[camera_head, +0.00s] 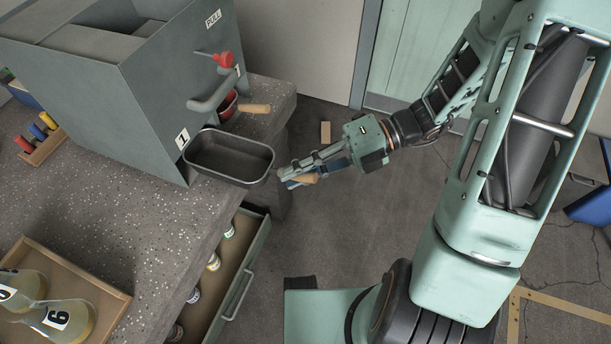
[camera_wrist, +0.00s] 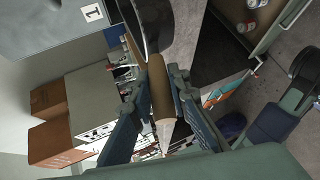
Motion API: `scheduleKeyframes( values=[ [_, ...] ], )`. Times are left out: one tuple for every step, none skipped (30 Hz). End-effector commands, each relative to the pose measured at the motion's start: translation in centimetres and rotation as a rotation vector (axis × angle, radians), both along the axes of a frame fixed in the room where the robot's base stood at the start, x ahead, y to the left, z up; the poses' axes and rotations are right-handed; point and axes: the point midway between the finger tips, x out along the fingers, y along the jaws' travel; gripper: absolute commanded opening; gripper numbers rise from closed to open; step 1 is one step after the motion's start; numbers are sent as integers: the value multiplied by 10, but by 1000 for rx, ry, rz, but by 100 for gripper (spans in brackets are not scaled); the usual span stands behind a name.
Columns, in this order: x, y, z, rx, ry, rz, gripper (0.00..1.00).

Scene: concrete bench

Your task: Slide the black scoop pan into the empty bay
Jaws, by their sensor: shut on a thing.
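The black scoop pan (camera_head: 228,157) is level at the near lower corner of the grey cabinet (camera_head: 105,95), over the bench edge. My gripper (camera_head: 296,178) is shut on the pan's wooden handle, to the right of the pan. In the wrist view, the handle (camera_wrist: 160,92) lies between both fingers and part of the pan (camera_wrist: 152,22) shows at the top. I cannot tell whether any of the pan is inside.
A red scoop (camera_head: 228,106) with a wooden handle (camera_head: 254,108) sits at the cabinet front, behind a grey lever handle (camera_head: 213,92). A red knob (camera_head: 224,60) is above. An open drawer (camera_head: 248,268) holding bottles juts out below the bench. A tray (camera_head: 118,303) with flasks stands front left.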

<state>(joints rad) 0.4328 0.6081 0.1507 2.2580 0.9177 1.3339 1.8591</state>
Motion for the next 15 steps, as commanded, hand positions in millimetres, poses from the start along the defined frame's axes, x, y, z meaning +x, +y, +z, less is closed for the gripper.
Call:
scheduleKeyframes(
  values=[
    [1,3,-1,1,-1,2,0],
    [2,5,-1,1,-1,2,0],
    [3,7,-1,2,-1,2,0],
    [3,9,-1,1,-1,2,0],
    [4,10,-1,1,-1,2,0],
    [5,13,-1,1,-1,2,0],
    [6,14,-2,1,-1,2,0],
    [6,16,-2,1,-1,2,0],
    [7,18,-2,1,-2,1,0],
    [8,20,-2,1,-2,1,0],
    [9,22,-2,1,-3,1,0],
    [10,24,-2,1,-3,1,0],
    [10,25,-2,1,-3,1,0],
    [11,27,-2,1,-2,2,0],
    [12,29,-2,1,-2,2,0]
  ],
)
